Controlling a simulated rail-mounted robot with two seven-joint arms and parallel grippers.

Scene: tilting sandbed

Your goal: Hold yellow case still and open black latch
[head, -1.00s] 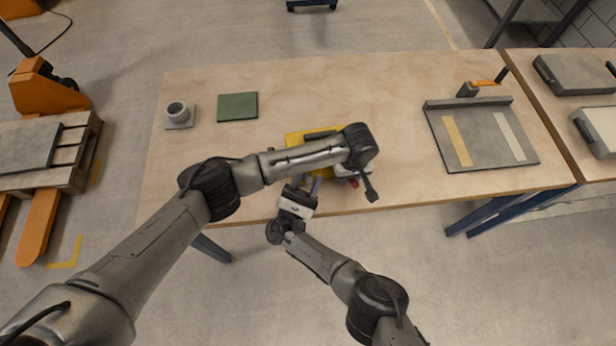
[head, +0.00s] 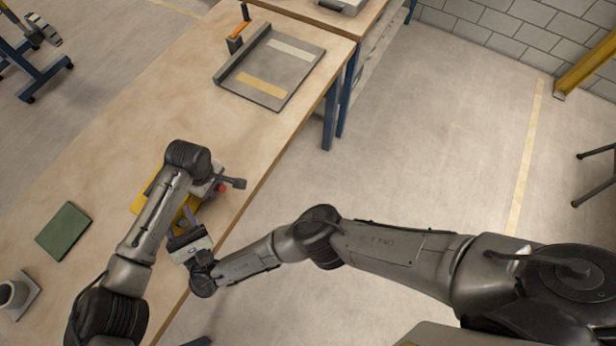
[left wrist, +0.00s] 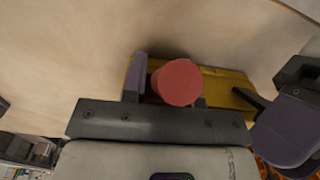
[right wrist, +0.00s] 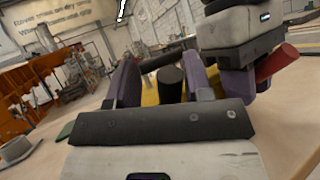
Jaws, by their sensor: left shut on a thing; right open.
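The yellow case (head: 145,197) lies near the table's front edge, mostly hidden under my left arm in the head view. It also shows in the left wrist view (left wrist: 225,84). My left gripper (head: 206,187) is at the case and shut on a red cylinder (left wrist: 180,82), whose end faces the left wrist camera. The red cylinder also sticks out beside the left gripper in the right wrist view (right wrist: 277,62). My right gripper (head: 188,214) is open at the case's front side. Its purple fingers stand on either side of a black cylinder (right wrist: 170,82), seemingly the black latch, with visible gaps.
A grey tray with a yellow strip (head: 275,65) and an orange-handled tool (head: 238,38) are farther along the table (head: 120,130). A green pad (head: 63,231) and a grey cup (head: 14,293) lie at lower left. My two grippers are close together.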

